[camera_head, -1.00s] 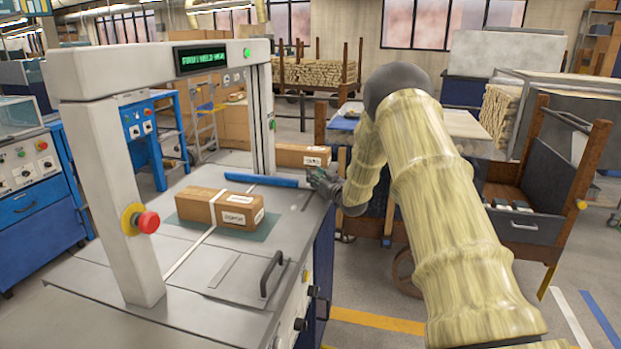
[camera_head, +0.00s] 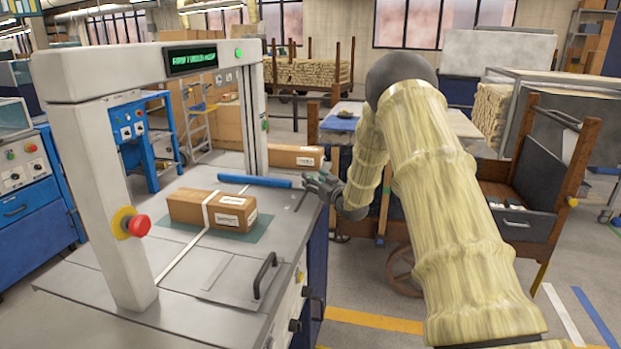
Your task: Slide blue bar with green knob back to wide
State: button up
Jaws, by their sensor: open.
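The blue bar (camera_head: 255,181) lies across the far part of the grey machine top (camera_head: 110,275), behind a taped brown carton (camera_head: 213,209). Its right end is close to my gripper. I cannot make out the green knob on it. My gripper (camera_head: 311,184) is dark and small in view, at the machine's right edge, just right of the bar's end. It is open, and a small gap seems to show between its fingertips and the bar.
A white arch with a green display (camera_head: 193,58) and a red stop button (camera_head: 139,226) spans the machine. Another carton (camera_head: 296,157) sits behind the bar. A black handle (camera_head: 265,275) rises near the front edge. A wooden cart (camera_head: 530,190) stands at right.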

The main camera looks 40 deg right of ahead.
jog(key=s, duration=0.8)
jog(key=shift+s+a, duration=0.2)
jog(key=shift+a, duration=0.1)
jog(key=shift+a, duration=0.1)
